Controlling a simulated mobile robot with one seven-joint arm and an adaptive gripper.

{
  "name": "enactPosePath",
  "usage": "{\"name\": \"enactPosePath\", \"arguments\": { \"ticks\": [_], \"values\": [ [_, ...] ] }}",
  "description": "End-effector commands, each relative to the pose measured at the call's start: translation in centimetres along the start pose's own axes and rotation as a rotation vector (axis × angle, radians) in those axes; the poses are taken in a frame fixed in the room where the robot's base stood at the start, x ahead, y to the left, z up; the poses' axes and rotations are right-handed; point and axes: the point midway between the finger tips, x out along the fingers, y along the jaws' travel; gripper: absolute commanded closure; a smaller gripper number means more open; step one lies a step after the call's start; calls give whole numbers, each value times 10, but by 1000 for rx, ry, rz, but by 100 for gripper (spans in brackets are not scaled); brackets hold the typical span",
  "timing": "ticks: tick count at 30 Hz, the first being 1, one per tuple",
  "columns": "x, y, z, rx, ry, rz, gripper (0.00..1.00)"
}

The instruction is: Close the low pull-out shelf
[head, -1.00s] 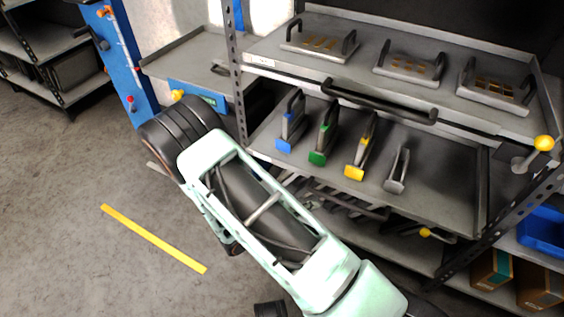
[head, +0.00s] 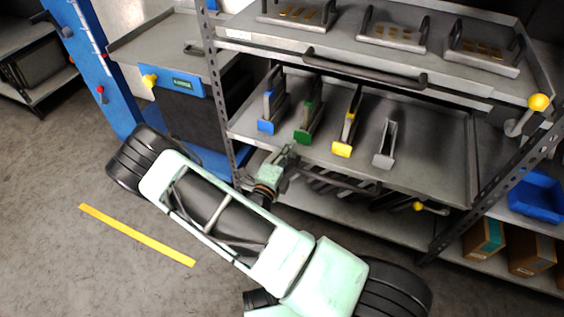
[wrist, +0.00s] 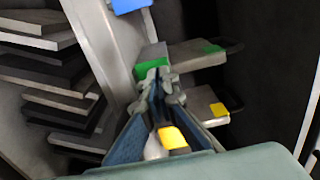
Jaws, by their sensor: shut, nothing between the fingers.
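The low pull-out shelf (head: 430,185) is a grey metal tray in the rack. It stands out toward me below the upper tray, with a dark bar handle (head: 345,181) along its front. It carries several upright dies with blue (head: 266,127), green (head: 302,137), yellow (head: 342,149) and grey (head: 383,161) ends. My gripper (head: 288,152) is at the tray's left front edge, below the green die. In the wrist view my gripper (wrist: 160,80) is shut and empty, with its tips close to the green end (wrist: 152,60). I cannot tell if it touches the tray.
The upper tray (head: 440,80) overhangs with its own bar handle (head: 365,70). A yellow-knobbed lever (head: 538,103) is at the right post, another (head: 418,206) below the low tray. A blue bin (head: 537,195) stands at right. Floor at left is clear around a yellow stripe (head: 135,235).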

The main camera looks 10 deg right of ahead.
Motion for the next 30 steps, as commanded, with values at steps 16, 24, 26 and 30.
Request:
{"name": "enactPosePath", "arguments": {
  "ticks": [16, 24, 26, 30],
  "values": [
    [36, 0, 0, 1, 0, 1, 100],
    [45, 0, -1, 1, 3, 0, 100],
    [55, 0, -1, 2, 3, 1, 100],
    [78, 0, -1, 1, 2, 0, 100]
  ]
}}
